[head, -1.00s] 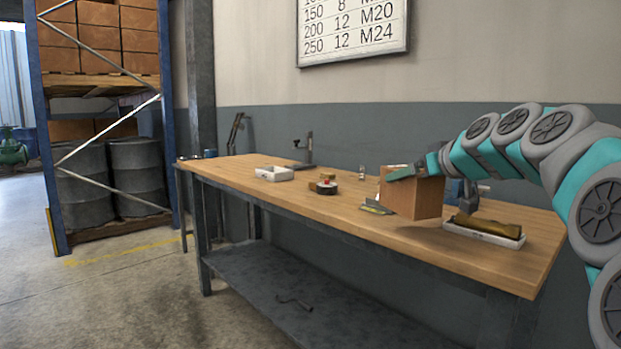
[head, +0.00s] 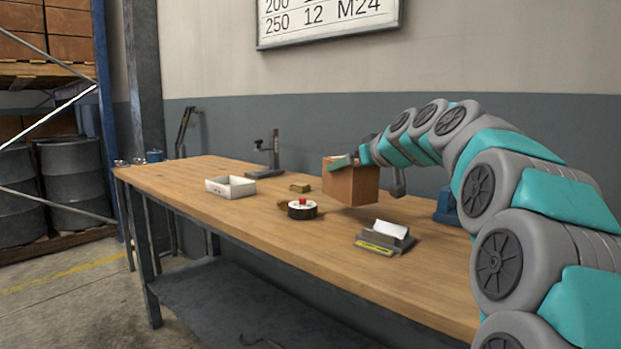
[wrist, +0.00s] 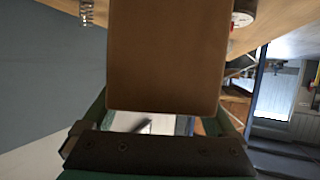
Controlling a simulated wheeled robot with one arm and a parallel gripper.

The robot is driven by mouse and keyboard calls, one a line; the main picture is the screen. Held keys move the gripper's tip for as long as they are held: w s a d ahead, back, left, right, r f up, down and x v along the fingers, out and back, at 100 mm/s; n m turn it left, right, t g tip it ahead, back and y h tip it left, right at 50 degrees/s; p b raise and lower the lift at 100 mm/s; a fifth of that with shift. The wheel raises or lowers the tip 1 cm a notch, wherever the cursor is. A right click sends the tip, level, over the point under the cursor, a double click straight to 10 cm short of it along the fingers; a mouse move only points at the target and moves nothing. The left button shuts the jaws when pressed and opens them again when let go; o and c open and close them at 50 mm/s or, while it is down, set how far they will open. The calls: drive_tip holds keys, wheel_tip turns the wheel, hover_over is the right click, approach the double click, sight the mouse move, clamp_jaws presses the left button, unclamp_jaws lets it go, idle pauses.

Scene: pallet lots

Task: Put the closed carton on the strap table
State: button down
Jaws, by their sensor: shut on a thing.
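The brown carton (head: 352,184) is held by my gripper (head: 345,161) at its top. It appears slightly above the wooden table (head: 200,182), over its right half. In the wrist view the carton (wrist: 167,55) fills the middle, between the two fingers of my gripper (wrist: 165,112). The carton's far faces and underside are hidden. I cannot tell from these views whether this table is the strap table.
On the table are a white tray (head: 231,186), a black roll with a red top (head: 302,209), a grey block with white paper (head: 386,236), a small yellowish block (head: 300,187) and a dark stand (head: 268,157). Bare wood lies at front left. A rack with drums (head: 70,172) stands left.

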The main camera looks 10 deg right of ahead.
drive_tip(key=shift+a+p+x, duration=0.15)
drive_tip(key=shift+a+x, duration=0.2)
drive_tip(key=shift+x, duration=1.55)
drive_tip(key=shift+a+p+x, duration=0.15)
drive_tip(key=shift+a+x, duration=0.15)
drive_tip(key=shift+x, duration=1.65)
drive_tip(key=shift+a+p+x, duration=0.15)
drive_tip(key=shift+a+x, duration=0.2)
drive_tip(key=shift+x, duration=1.55)
drive_tip(key=shift+s+r, duration=0.1)
drive_tip(key=shift+s, duration=0.1)
unclamp_jaws()
